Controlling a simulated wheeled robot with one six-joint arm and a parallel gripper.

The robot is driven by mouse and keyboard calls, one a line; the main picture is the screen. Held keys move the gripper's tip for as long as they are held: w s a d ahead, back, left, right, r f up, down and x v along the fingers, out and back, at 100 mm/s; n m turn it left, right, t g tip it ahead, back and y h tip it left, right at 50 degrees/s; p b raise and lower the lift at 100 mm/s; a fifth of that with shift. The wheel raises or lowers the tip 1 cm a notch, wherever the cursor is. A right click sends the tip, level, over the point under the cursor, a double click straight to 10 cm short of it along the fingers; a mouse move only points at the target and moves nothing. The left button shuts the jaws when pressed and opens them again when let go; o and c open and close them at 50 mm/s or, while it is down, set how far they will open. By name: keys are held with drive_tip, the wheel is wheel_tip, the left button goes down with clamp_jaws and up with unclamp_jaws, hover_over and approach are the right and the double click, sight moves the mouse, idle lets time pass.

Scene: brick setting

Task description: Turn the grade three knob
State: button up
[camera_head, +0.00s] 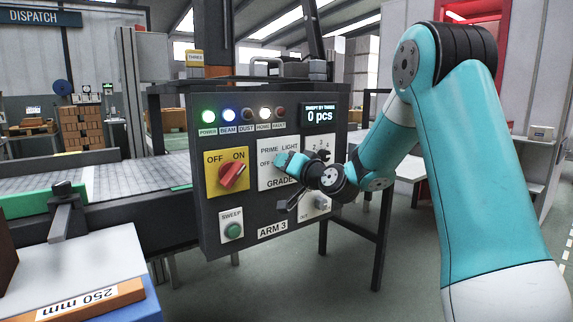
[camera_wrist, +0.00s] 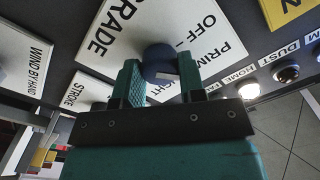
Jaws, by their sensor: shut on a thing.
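The grade knob (camera_wrist: 158,58) is dark blue and round, with a pale mark on its side. It sits on the white GRADE plate (camera_wrist: 120,50), which carries OFF and PRIME lettering; in the head view this plate (camera_head: 266,178) also shows LIGHT. My gripper (camera_wrist: 160,72) is shut on the knob, with one teal finger on either side. In the head view my gripper (camera_head: 288,164) reaches the panel from the right and hides most of the knob, so its pointing direction cannot be told.
A red OFF/ON switch (camera_head: 233,176) on a yellow plate is just left. The green SWEEP button (camera_head: 233,230) is below it. Indicator lamps (camera_head: 228,115) line the top, with POWER and BEAM lit. The display (camera_head: 320,115) reads 0 pcs. A conveyor (camera_head: 110,180) lies left.

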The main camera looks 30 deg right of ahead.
drive_tip(key=shift+m, duration=0.3)
idle(0.4)
drive_tip(key=o, duration=0.9)
drive_tip(key=shift+o, duration=0.2)
drive_tip(key=s+b, duration=0.6)
drive_tip(key=s, duration=1.1)
drive_tip(key=shift+s+d, duration=0.2)
drive_tip(key=shift+d, duration=0.05)
